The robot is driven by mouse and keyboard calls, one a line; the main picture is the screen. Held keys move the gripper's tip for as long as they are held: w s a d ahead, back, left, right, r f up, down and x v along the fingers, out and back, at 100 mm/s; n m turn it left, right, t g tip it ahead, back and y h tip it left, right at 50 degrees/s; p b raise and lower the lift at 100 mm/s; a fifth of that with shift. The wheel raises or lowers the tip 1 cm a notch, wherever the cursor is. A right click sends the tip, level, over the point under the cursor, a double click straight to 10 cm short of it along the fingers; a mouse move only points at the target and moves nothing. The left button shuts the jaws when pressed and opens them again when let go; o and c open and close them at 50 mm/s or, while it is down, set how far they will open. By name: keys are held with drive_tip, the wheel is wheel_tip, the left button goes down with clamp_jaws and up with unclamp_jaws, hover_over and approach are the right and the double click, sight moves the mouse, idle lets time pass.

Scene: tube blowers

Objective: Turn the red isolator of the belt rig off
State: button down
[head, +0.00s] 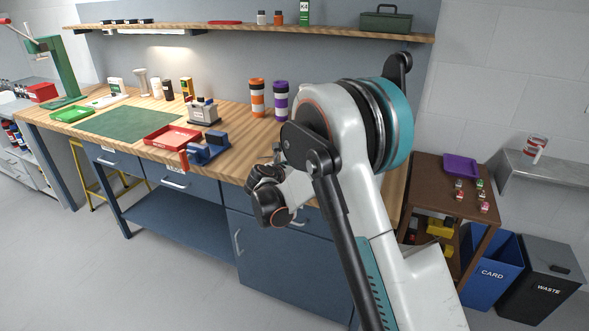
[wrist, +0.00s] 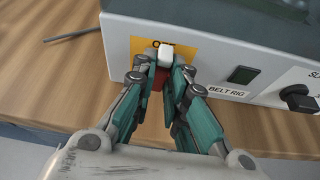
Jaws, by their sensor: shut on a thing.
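The belt rig (wrist: 215,60) is a pale grey box with a "BELT RIG" label (wrist: 228,92) on its front, seen in the wrist view. The isolator (wrist: 158,78) shows as a small red part with a white end (wrist: 166,56), on a yellow plate (wrist: 141,47) whose lettering is partly covered. My gripper (wrist: 172,68) is shut on the isolator, with a finger on each side. The fingers hide much of it, so its exact angle is hard to tell. In the head view my arm hides the rig, and my wrist is at the bench's front edge.
A dark switch window (wrist: 243,75) and a black knob (wrist: 299,97) sit right of the isolator on the rig. A cable (wrist: 72,34) lies left of it. On the wooden bench (head: 235,140), a blue vise (head: 208,149) and red tray (head: 172,137) stand left of my arm.

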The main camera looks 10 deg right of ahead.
drive_tip(key=shift+n, duration=0.3)
idle(0.4)
drive_tip(key=c, duration=1.6)
unclamp_jaws()
drive_tip(key=shift+a, duration=0.1)
drive_tip(key=v, duration=1.2)
drive_tip(key=shift+w, duration=0.1)
